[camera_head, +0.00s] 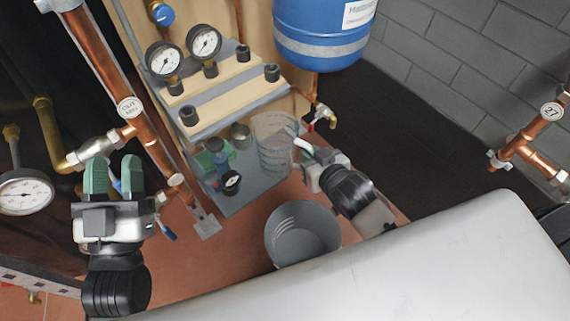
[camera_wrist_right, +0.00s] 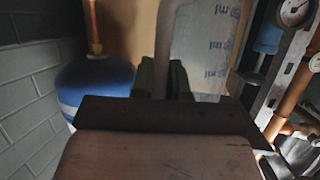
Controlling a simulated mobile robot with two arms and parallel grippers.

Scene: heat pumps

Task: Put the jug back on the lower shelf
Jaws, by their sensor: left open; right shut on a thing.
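The clear jug (camera_head: 271,138) with faint markings is upright or nearly so in the head view, at the right side of the lower shelf (camera_head: 254,187). I cannot tell whether its base touches the shelf. My right gripper (camera_head: 307,155) comes from the lower right and is shut on the jug's pale handle. The handle (camera_wrist_right: 166,45) rises between the green fingers in the right wrist view; the jug's body is hard to make out there. My left gripper (camera_head: 112,177) is open and empty at the left, near the copper pipe.
The lower shelf also holds a blue-and-green device with a black gauge (camera_head: 231,181) and a small metal cup (camera_head: 240,134). The upper shelf (camera_head: 222,92) with two dials overhangs behind. A grey bucket (camera_head: 297,238) stands below. A brass tap (camera_head: 325,116) and blue tank (camera_head: 318,40) are close by.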

